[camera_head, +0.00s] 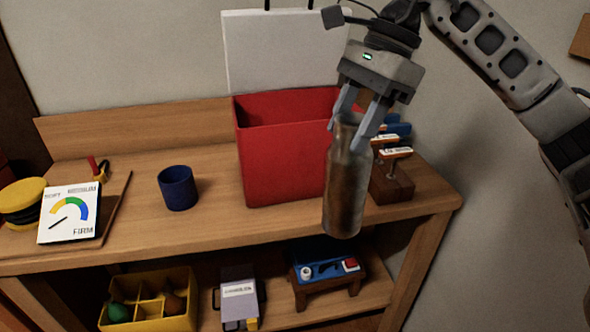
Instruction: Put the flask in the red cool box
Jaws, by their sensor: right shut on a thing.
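My left gripper is not in view.
A dark blue cup (178,188) stands left of the box. A firmness gauge card (69,213) and a yellow-black round thing (22,202) are at the far left. A wooden block with labelled handles (392,184) stands right of the box. The shelf below holds a yellow divided crate (150,322).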

